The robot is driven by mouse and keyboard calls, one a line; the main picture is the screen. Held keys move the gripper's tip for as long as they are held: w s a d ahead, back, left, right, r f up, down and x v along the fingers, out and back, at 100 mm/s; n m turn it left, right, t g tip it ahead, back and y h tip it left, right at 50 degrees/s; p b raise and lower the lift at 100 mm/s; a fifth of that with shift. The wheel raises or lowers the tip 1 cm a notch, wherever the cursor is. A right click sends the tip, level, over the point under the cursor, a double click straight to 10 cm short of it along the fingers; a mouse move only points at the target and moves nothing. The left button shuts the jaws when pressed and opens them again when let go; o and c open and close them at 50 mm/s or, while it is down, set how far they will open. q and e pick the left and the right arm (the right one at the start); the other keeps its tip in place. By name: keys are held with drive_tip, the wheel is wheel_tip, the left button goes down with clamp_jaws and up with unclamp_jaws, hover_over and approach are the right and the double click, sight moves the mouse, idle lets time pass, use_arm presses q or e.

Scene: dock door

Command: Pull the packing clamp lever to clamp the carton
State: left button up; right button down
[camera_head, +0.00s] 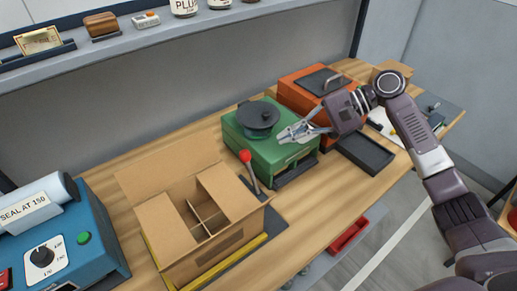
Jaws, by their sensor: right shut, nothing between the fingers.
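The packing clamp lever (250,171) has a red ball knob and a thin grey shaft. It leans up from beside the right edge of the carton. The open brown carton (183,267) stands on the bench with its flaps up and dividers inside. My right gripper (284,137) is shut and empty, over the green machine, to the right of the red knob and apart from it. My left gripper is not in view.
The green machine (273,167) with a black round top stands right of the lever. An orange machine (300,87) and a black tray (366,153) lie beyond. A blue sealer (85,241) is at left. A yellow bar (222,263) runs along the carton's front.

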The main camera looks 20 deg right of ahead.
sight(251, 173)
drive_tip(key=p+x, duration=0.2)
drive_tip(key=x, duration=0.6)
drive_tip(key=shift+a+f+p, duration=0.15)
drive_tip(key=shift+a+p, duration=0.15)
drive_tip(key=shift+a, duration=0.05)
drive_tip(key=shift+w+a+f, duration=0.15)
drive_tip(key=shift+a+f, duration=0.25)
drive_tip(key=shift+a, duration=0.05)
